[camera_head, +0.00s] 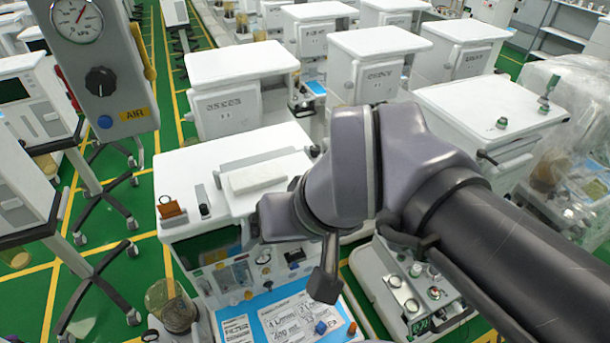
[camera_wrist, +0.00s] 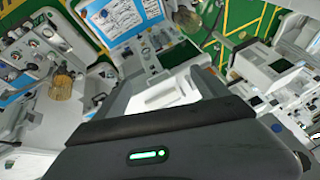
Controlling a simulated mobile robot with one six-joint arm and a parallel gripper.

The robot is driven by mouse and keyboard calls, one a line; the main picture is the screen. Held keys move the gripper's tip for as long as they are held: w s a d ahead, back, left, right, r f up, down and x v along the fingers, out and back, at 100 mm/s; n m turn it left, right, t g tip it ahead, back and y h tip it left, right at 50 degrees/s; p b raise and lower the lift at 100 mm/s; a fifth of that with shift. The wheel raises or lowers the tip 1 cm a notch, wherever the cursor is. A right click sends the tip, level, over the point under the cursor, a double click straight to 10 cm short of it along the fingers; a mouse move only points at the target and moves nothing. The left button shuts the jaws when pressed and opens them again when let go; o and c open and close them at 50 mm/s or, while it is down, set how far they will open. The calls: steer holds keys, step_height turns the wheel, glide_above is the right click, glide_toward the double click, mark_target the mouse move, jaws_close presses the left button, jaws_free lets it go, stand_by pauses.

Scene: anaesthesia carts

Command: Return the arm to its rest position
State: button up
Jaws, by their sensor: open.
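My arm reaches in from the right edge of the head view and bends over a white anaesthesia cart (camera_head: 240,165). My gripper (camera_head: 325,285) shows as a dark, narrow part pointing down in front of the cart's blue work surface. It is open, and nothing shows held in it. The arm hides part of the cart. In the wrist view, a dark housing with a green light, part of my own arm end, fills the bottom.
A white block (camera_head: 257,178) lies on the cart top. Printed cards (camera_head: 287,318) lie on the blue surface. A gauge panel (camera_head: 100,60) stands at upper left. More white carts (camera_head: 240,65) crowd behind and right. Green floor (camera_head: 100,220) shows at left among wheeled stands.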

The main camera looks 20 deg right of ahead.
steer(key=s+f+m, duration=0.2)
steer(key=f, duration=0.1)
steer(key=shift+s, duration=0.1)
